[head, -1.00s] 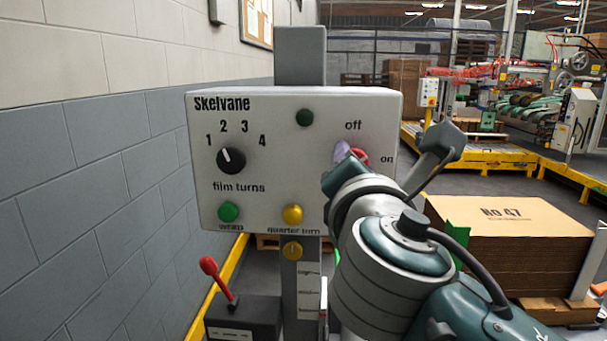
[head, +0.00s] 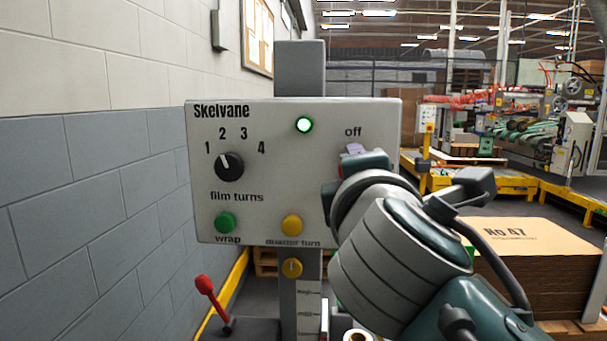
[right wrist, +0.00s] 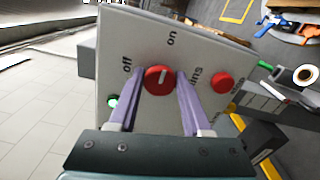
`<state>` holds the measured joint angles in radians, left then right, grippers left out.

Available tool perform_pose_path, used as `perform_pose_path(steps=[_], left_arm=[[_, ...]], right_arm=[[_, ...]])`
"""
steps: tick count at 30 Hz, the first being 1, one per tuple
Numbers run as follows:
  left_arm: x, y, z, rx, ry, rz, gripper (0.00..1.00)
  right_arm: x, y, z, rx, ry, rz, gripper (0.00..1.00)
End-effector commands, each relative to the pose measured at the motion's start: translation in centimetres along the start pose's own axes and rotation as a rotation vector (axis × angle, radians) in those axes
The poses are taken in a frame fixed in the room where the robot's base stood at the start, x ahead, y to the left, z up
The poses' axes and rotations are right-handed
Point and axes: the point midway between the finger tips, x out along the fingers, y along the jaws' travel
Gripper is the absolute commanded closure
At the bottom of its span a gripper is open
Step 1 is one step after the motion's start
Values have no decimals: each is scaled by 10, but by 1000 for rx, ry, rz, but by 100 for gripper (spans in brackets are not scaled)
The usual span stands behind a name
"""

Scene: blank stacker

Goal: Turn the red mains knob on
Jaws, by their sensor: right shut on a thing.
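The red mains knob (right wrist: 158,81) is on the front of the grey control box (head: 265,182), mostly hidden by my right arm in the head view. My right gripper (right wrist: 161,77) is shut on the knob, with one pale purple finger on each side. In the right wrist view the white mark on the knob points roughly toward the word "on", away from "off". The green lamp (head: 304,125) at the top of the box is lit. A purple finger also shows below "off" in the head view. My left gripper is not in view.
Beside the knob is another red round control (right wrist: 221,83). A black film-turns dial (head: 229,167), a green button (head: 225,222) and a yellow button (head: 291,225) are on the box. A red-handled lever (head: 205,286) stands below. Stacked cardboard (head: 525,258) is at right.

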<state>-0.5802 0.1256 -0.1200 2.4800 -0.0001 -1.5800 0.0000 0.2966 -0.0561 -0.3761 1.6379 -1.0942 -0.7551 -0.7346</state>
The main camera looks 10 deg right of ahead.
Motion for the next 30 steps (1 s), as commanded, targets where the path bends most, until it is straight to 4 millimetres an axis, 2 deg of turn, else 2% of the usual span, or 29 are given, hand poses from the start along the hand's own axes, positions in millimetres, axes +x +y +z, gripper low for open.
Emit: perform_pose_path(steps=[13,14,21,30], left_arm=[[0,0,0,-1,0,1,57],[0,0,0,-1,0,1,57],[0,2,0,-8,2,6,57],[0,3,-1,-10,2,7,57]], right_arm=[[0,1,0,13,-1,2,100],[0,1,0,13,-1,2,48],[0,1,0,11,0,1,21],[-3,0,0,10,0,0,21]])
